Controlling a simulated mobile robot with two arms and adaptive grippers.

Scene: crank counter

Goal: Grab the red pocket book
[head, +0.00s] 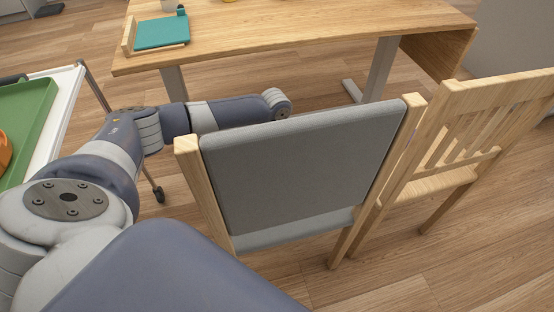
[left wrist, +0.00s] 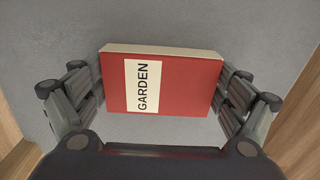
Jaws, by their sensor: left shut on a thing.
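The red pocket book (left wrist: 185,88) shows in the left wrist view, with a cream label reading GARDEN on its cover and pale page edges at the far side. My left gripper (left wrist: 165,88) is shut on it, one finger against each short side. Behind the book is a grey surface that looks like the chair's upholstery. In the head view my left arm reaches behind the grey chair (head: 300,165); the gripper and the book are hidden there. My right gripper is in neither view.
A wooden table (head: 300,30) stands beyond the chair, with a teal item on a wooden holder (head: 160,33) at its left end. A slatted wooden chair (head: 470,140) stands at right. A white cart with a green tray (head: 30,110) is at left.

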